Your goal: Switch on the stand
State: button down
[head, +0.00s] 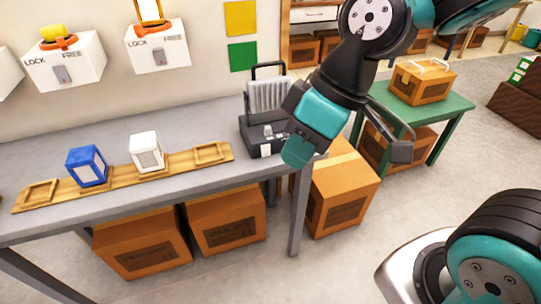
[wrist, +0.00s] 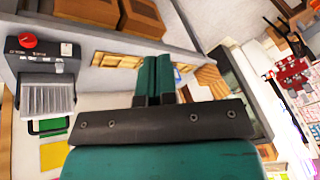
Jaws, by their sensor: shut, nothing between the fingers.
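The stand (head: 250,140) has a dark grey base, a pale ribbed panel and a black handle. It is at the right end of the grey table, partly hidden behind my arm. In the wrist view the stand (wrist: 45,68) is at the left, upside down, with a red knob (wrist: 27,40) and a white switch-like part (wrist: 66,49) on its base. My gripper (head: 298,152) is in front of and right of the stand in the head view, apart from it in the wrist view. Its teal fingers (wrist: 155,77) are together and empty.
A wooden rack (head: 112,184) on the grey table (head: 215,115) holds a blue lantern-like block (head: 87,166) and a white one (head: 146,152). Cardboard boxes (head: 225,220) stand under the table. A green table (head: 445,108) with a box is at the right.

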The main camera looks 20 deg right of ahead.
jog(key=w+d+f+n+t+b, duration=0.1)
jog(key=w+d+f+n, duration=0.3)
jog(key=w+f, duration=0.4)
jog(key=w+d+f+n+t+b, duration=0.1)
jog(key=w+d+f+n+t, duration=0.2)
jog(key=w+f, duration=0.6)
jog(key=shift+w+d+f+n+t, duration=0.2)
jog(key=shift+w+d+n+t, duration=0.15)
jog(key=shift+d, duration=0.7)
jog(key=p, duration=0.1)
send_near(264, 161)
notch_tip(264, 161, down, 4)
jog(key=s+a, duration=0.2)
jog(key=w, duration=0.2)
jog(key=w+p, duration=0.1)
jog(key=shift+w+a+f, duration=0.15)
jog(key=shift+w+f, duration=0.05)
jog(key=shift+w, duration=0.2)
jog(key=shift+w+f, duration=0.15)
jog(key=shift+w, duration=0.35)
